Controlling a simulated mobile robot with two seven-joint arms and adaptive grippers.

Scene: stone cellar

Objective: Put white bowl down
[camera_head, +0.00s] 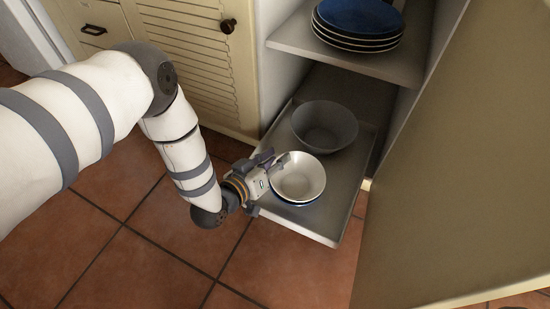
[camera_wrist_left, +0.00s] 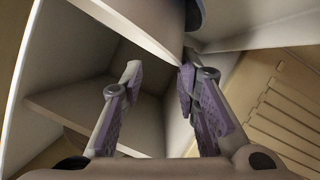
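The white bowl (camera_head: 298,174) sits upright near the front of the lower shelf in the open cabinet. It rests in or on another bowl, whose blue rim (camera_head: 304,204) shows beneath it. My left gripper (camera_head: 277,163) is at the bowl's left rim; I cannot tell whether it touches. In the left wrist view the two fingers (camera_wrist_left: 160,80) stand apart with nothing visible between them. The white bowl is not clearly visible in that view. My right gripper is not in view.
A grey bowl (camera_head: 324,126) stands behind the white bowl on the lower shelf (camera_head: 330,222). Blue plates (camera_head: 358,20) are stacked on the upper shelf (camera_head: 300,42). An open cabinet door (camera_head: 460,170) borders the right. The tiled floor (camera_head: 130,240) in front is clear.

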